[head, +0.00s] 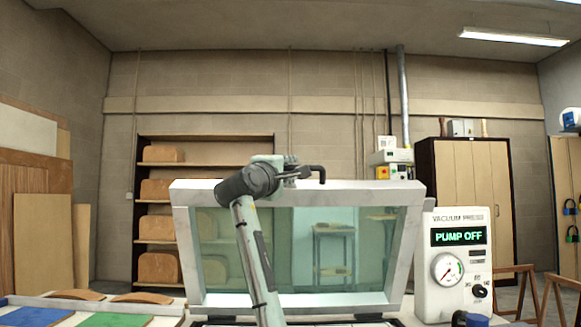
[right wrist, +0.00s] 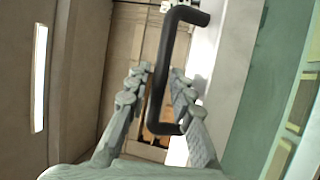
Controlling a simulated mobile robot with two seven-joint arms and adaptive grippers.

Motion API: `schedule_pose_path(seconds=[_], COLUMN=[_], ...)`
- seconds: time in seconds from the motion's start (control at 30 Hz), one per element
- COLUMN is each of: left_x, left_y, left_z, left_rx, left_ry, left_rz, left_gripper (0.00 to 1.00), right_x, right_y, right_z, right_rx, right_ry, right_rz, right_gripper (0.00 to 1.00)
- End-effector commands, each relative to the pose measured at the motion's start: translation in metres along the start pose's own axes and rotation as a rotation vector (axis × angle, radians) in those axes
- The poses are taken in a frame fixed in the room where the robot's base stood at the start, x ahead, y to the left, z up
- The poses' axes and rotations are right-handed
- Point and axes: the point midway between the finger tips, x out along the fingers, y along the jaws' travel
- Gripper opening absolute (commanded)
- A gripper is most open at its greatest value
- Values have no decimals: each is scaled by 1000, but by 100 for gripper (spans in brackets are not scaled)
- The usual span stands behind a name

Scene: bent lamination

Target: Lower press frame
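The press frame (head: 297,300) stands raised and tilted up in the middle of the head view, a pale metal rim around a see-through greenish sheet. A black bar handle (head: 318,170) sits at its top edge; it also shows in the right wrist view (right wrist: 167,65). My right gripper (head: 290,169) is at this handle. In the right wrist view its fingers (right wrist: 160,75) are apart, with the handle between or just beyond their tips; I cannot tell if they touch it. My left gripper is not in view.
The vacuum press control box (head: 458,290), reading PUMP OFF, stands right of the frame. Blue (head: 35,316) and green (head: 115,320) sheets and curved wooden pieces (head: 142,298) lie at lower left. Shelves (head: 205,152) and a cabinet (head: 470,180) stand behind.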

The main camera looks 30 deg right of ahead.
Motion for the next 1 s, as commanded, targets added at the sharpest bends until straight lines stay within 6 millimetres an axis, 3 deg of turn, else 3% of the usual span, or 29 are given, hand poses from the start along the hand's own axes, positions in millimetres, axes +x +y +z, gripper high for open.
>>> schedule_pose_path(seconds=[0.27,0.47,1.0], left_x=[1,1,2], left_y=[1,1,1], left_z=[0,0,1], left_rx=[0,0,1], left_ry=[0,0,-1], left_rz=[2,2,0], left_gripper=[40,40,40], right_x=[3,3,1], right_y=[0,0,-2], right_z=[0,0,0], right_rx=[1,1,2], right_ry=[0,0,0], right_rz=[0,0,4], right_gripper=[22,0,0])
